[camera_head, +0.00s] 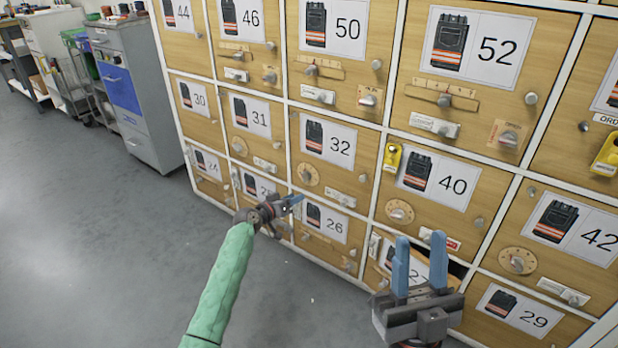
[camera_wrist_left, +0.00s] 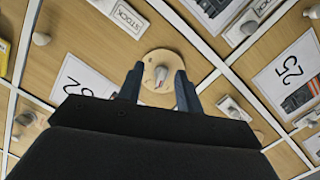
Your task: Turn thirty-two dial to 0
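The thirty-two locker door (camera_head: 289,168) carries a card (camera_head: 328,142) with a vest picture and the number 32. Its round wooden dial (camera_head: 308,175) with a grey knob is at the door's lower left. The dial (camera_wrist_left: 152,59) also shows in the left wrist view, seen between my left fingertips; its marks are too small to read. My left gripper (camera_head: 297,201) is open and empty, below the dial in the head view and apparently short of it. My right gripper (camera_head: 420,250) is open and empty, at the lower right.
A STOCK plate with a small knob (camera_head: 341,199) is right of the dial. Neighbouring doors 31, 40 and 26 have similar fittings. The door below 40 (camera_head: 375,279) seems ajar. Grey floor (camera_head: 110,260) is clear at left.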

